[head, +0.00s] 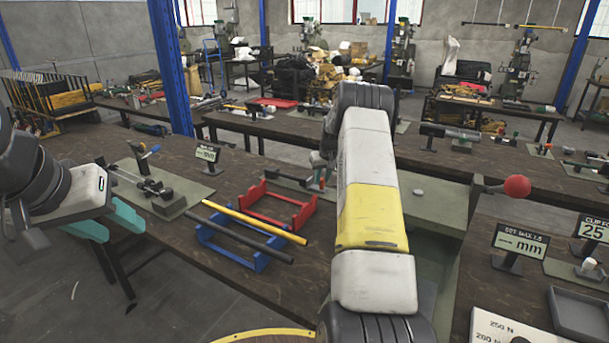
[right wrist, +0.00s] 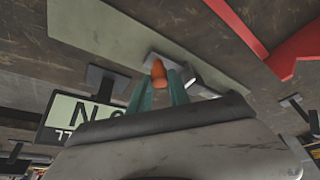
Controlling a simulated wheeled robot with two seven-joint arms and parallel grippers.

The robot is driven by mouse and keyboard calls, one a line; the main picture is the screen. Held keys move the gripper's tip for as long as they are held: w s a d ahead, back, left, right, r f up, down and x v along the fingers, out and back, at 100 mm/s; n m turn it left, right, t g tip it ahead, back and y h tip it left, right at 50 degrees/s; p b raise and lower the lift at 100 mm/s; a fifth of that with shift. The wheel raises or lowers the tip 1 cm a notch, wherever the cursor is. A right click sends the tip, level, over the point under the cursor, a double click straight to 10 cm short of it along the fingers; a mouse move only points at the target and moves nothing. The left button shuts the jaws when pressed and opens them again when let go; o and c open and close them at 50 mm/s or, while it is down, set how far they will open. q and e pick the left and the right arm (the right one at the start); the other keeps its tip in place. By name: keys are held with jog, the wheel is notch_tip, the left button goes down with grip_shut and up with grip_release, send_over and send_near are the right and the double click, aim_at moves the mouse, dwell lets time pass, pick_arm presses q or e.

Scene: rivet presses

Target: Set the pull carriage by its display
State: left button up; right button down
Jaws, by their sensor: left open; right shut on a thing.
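My right gripper (right wrist: 160,88) is shut on a small orange knob (right wrist: 158,70) in the right wrist view. A pale block (right wrist: 165,62) lies behind the knob, over a grey-green mat (right wrist: 100,33). A display (right wrist: 85,118) with a large N stands at the left of that view; its reading is partly hidden by my gripper. In the head view my right arm hides most of that spot. My left gripper (head: 112,226) is open and empty at the table's left edge. A dark slide device (head: 160,195) with a small mm display (head: 207,153) stands to its right.
At the right are a red ball handle (head: 517,187), a SET MAX mm sign (head: 520,242), a CLIP sign (head: 592,228) and a dark tray (head: 580,311).

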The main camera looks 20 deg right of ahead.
jog(key=shift+s+d, duration=0.85)
jog(key=shift+s, duration=0.05)
jog(key=c, duration=1.2)
grip_release()
jog(key=shift+c, duration=0.2)
jog(key=shift+r, duration=0.1)
jog(key=v, duration=0.7)
jog(key=shift+s+r, duration=0.2)
jog(key=shift+r, duration=0.1)
jog(key=shift+a, duration=0.15)
